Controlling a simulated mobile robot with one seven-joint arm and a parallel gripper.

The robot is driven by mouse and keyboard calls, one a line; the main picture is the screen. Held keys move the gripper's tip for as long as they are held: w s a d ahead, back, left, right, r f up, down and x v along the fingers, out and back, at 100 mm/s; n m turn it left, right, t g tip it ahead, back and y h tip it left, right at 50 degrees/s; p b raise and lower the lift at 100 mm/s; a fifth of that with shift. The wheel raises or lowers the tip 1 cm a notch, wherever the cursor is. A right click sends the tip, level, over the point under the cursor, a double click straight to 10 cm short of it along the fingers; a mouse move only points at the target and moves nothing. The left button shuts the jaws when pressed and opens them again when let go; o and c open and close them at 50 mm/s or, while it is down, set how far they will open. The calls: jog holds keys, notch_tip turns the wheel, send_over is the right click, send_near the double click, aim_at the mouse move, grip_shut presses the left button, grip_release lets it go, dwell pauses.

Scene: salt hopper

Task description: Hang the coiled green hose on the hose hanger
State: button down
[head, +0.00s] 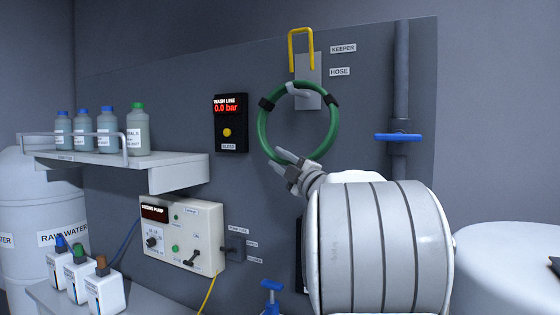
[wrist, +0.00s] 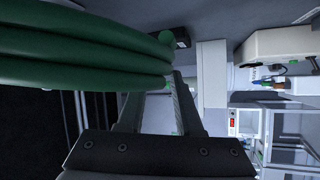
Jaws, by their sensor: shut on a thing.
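The coiled green hose (head: 337,130) is a ring with black bands, upright in front of the wall panel. The hose hanger (head: 313,68) is a grey plate with a light peg, below a yellow keeper (head: 301,33) that stands up. The peg shows at the top of the coil, its tip appearing in front of the hose. I cannot tell whether the peg bears the coil. My gripper (head: 284,160) is shut on the coil's lower left side. In the wrist view the green strands (wrist: 85,45) pass close by the fingers, and the hanger is out of sight.
A blue-handled valve (head: 398,137) on a vertical pipe is right of the coil. A black wash line display (head: 230,122) is left of it. A shelf (head: 110,160) with several bottles and a dosing pump box (head: 181,232) stand further left.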

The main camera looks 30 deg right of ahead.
jog(key=c, duration=0.5)
grip_release()
jog(key=shift+w+f, duration=0.1)
jog(key=shift+f, duration=0.05)
jog(key=shift+f, duration=0.1)
